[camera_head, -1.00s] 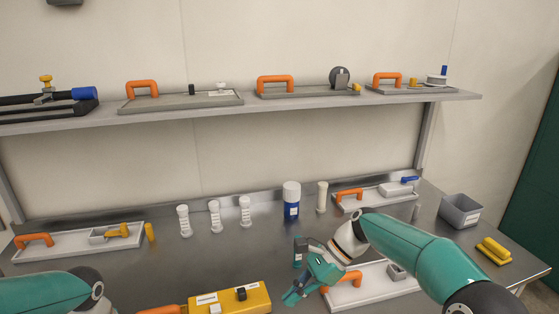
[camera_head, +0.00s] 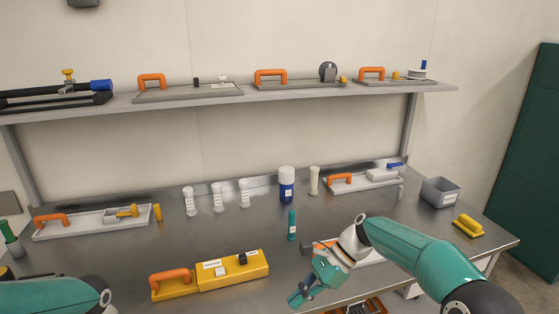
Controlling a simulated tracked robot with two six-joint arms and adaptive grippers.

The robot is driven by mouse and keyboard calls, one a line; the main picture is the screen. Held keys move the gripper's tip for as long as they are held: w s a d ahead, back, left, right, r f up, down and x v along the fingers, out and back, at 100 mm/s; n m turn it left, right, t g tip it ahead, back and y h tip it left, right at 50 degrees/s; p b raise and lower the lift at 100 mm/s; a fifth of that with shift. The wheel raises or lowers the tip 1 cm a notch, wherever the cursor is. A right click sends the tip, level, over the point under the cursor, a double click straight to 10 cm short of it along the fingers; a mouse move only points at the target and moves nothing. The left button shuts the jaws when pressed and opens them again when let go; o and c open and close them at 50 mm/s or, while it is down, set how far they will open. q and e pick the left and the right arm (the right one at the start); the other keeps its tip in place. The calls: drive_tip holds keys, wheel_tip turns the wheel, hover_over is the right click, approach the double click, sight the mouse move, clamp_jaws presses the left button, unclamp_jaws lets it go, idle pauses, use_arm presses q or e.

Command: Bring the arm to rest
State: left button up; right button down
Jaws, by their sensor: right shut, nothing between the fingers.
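My right arm (camera_head: 410,252) comes in from the right, teal, bent at the elbow. Its gripper (camera_head: 296,301) is shut and empty, pointing down and left near the table's front edge, to the right of the yellow box. It partly hides a white tray (camera_head: 368,257) with an orange handle behind it. My left arm (camera_head: 50,294) shows only as a teal link at the lower left; its gripper is out of view.
A steel table (camera_head: 245,233) holds a yellow box (camera_head: 232,268), a teal cylinder (camera_head: 292,224), a blue-and-white bottle (camera_head: 286,184), white tubes (camera_head: 217,197), trays and a grey bin (camera_head: 440,192). A shelf (camera_head: 240,92) with handled plates spans above. Bare table lies left of centre.

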use_arm(q)
drive_tip(key=s+d+f+n+g+h, duration=0.1)
drive_tip(key=s+d+f+n+h, duration=0.1)
drive_tip(key=s+d+f+n, duration=0.5)
drive_tip(key=s+d+f+n+g+h, duration=0.1)
drive_tip(key=s+d+f+n+h, duration=0.15)
drive_tip(key=s+d+f, duration=0.9)
drive_tip(key=w+d+f+n+t, duration=0.1)
drive_tip(key=w+f+n+t, duration=0.1)
drive_tip(key=w+n, duration=0.5)
drive_tip(key=shift+d+t+y, duration=0.25)
drive_tip(key=shift+t+y, duration=0.1)
drive_tip(key=shift+t, duration=0.35)
use_arm(e)
drive_tip(key=s+d+f+n+t+h, duration=0.1)
drive_tip(key=s+f+n, duration=0.3)
drive_tip(key=s+f, duration=0.4)
drive_tip(key=s+d+f+n+t+h, duration=0.1)
drive_tip(key=s+d+f+n, duration=0.3)
drive_tip(key=s+f, duration=0.4)
drive_tip(key=s+d+f+n+t+h, duration=0.1)
drive_tip(key=s+d+f+n+h, duration=0.1)
drive_tip(key=s+f, duration=0.6)
wheel_tip(320, 180, down, 5)
drive_tip(key=d+n, duration=0.1)
drive_tip(key=n, duration=0.1)
drive_tip(key=shift+s+r+n+t+h, duration=0.15)
drive_tip(key=shift+n+t+h, duration=0.15)
drive_tip(key=shift+n, duration=0.1)
